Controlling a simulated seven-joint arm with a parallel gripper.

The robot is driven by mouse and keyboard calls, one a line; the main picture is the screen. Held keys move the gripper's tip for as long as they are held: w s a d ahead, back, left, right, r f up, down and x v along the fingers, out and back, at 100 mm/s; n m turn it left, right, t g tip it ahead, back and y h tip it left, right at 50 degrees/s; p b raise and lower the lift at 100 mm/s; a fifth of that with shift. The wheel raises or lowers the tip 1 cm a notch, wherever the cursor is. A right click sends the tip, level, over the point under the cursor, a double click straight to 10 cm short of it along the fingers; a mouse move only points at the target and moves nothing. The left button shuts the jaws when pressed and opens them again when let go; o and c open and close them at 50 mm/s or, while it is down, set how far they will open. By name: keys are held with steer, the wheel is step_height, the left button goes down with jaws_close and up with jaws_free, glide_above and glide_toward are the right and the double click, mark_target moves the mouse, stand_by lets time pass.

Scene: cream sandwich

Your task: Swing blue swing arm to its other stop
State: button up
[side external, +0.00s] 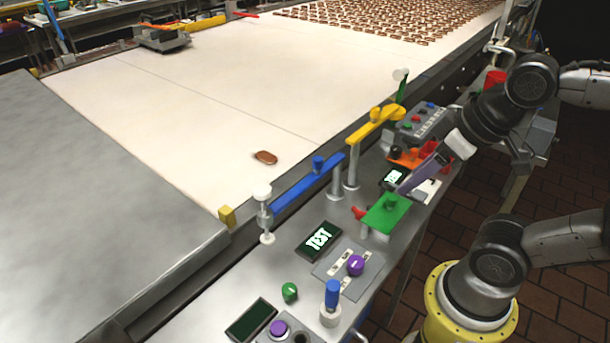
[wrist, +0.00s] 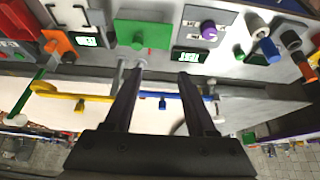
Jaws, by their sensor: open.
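The blue swing arm (side external: 295,190) lies along the conveyor edge in the side view. Its far end is by a grey post (side external: 337,183), and its near end is close to a white-capped post (side external: 263,202). A blue knob (side external: 318,164) stands on it towards the far end. The wrist view shows the blue arm (wrist: 148,96) crossing behind my fingers, with its knob (wrist: 163,104) seen between them. My gripper (wrist: 160,73) is open and empty. No contact with the blue arm can be made out.
A yellow swing arm (side external: 376,124) stands just beyond the blue one. A green block (side external: 386,212), a TEST display (side external: 319,241) and a purple knob (side external: 355,265) are on the near counter.

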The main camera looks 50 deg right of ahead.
step_height(320, 180, up, 11)
steer(key=n+g, duration=0.3)
steer(key=g, duration=0.3)
glide_above(318, 158)
step_height(318, 158, down, 14)
jaws_close()
steer(key=shift+r, duration=0.1)
stand_by(1.1)
